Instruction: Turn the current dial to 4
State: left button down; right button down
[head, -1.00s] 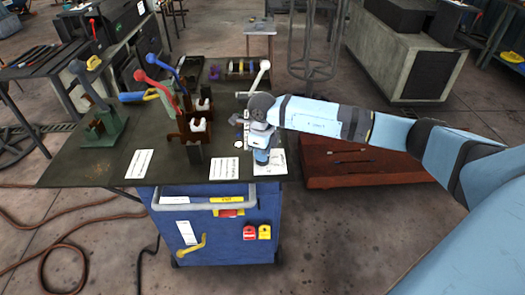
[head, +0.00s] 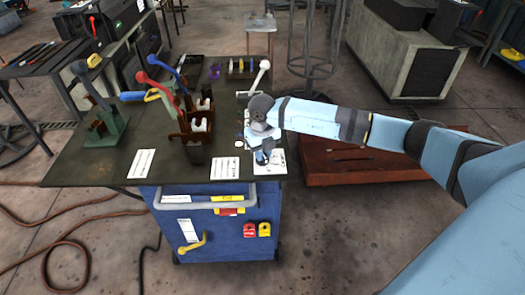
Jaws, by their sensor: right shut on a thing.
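My right gripper (head: 263,158) points down at the white plate (head: 277,168) at the front right corner of the dark tabletop. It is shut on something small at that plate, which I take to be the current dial. The fingers and wrist hide the dial, so its pointer and number cannot be read. My right arm comes in from the right and covers the area behind the plate. My left gripper is not in view.
The dark tabletop (head: 95,165) stands on a blue cabinet (head: 215,240). Red, blue and white-knobbed levers rise left of and behind my gripper. Two more white cards (head: 142,163) (head: 225,168) lie along the front edge. A low red-brown platform (head: 345,170) is at right.

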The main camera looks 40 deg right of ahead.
dwell(0.6)
jog(key=c, duration=1.1)
grip_release()
notch_tip(320, 180, up, 14)
jog(key=shift+f, duration=0.1)
